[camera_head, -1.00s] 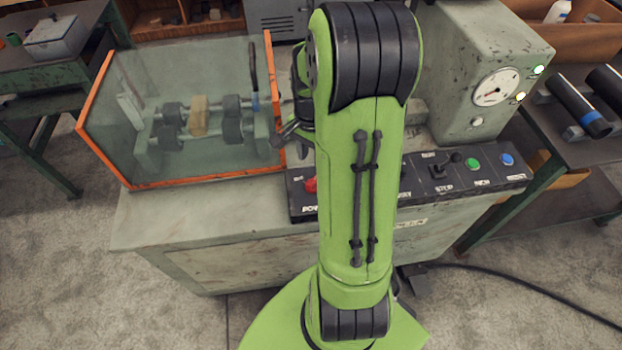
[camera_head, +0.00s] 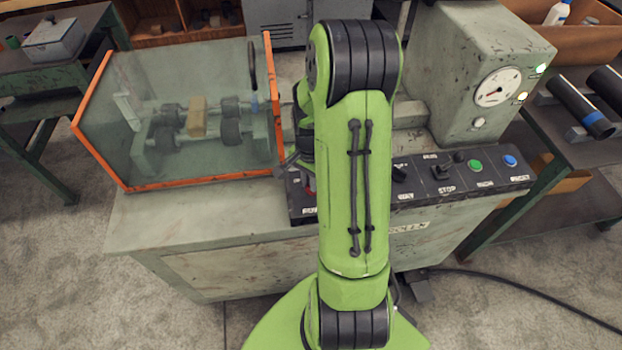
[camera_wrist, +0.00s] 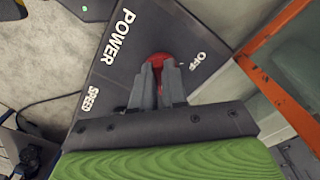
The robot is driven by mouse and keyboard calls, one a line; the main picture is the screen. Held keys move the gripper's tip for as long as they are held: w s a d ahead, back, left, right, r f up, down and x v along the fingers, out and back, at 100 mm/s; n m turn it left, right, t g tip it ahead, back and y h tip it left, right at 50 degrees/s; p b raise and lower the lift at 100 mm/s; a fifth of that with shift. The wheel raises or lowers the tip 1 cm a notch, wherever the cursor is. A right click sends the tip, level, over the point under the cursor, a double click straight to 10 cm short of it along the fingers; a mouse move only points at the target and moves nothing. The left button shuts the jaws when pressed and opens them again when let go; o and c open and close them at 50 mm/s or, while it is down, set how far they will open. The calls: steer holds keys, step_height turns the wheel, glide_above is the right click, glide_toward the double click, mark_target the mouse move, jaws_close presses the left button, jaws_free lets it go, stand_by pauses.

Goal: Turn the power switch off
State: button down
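The red power switch (camera_wrist: 160,60) sits on the dark control panel, between the printed words POWER and OFF in the wrist view. My gripper (camera_wrist: 159,68) is right at it. Its two grey fingers are close together, with a strip of red showing between them. I cannot tell whether they press on the switch. In the head view, a little red of the power switch (camera_head: 309,188) shows beside my green arm. My gripper (camera_head: 287,167) is partly hidden there behind the arm. The arm also covers part of the control panel (camera_head: 440,194).
A clear guard box with an orange frame (camera_head: 200,180) stands just left of the panel; its orange edge (camera_wrist: 262,45) is close to my gripper. Other panel controls include a green button (camera_head: 475,166) and a blue button (camera_head: 510,161). A grey gauge housing (camera_head: 450,70) rises behind.

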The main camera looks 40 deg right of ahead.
stand_by(0.4)
steer(key=n, duration=0.4)
steer(key=shift+s+n, duration=0.15)
steer(key=shift+n, duration=0.25)
steer(key=n, duration=0.4)
steer(key=shift+s+d+n+b, duration=0.1)
steer(key=shift+d+n+b, duration=0.1)
steer(key=shift+n+b, duration=0.1)
steer(key=n, duration=0.4)
steer(key=shift+d, duration=0.1)
steer(key=shift+d+n, duration=0.2)
steer(key=shift+n, duration=2.1)
steer(key=c, duration=1.2)
jaws_free()
steer(key=shift+o, duration=0.2)
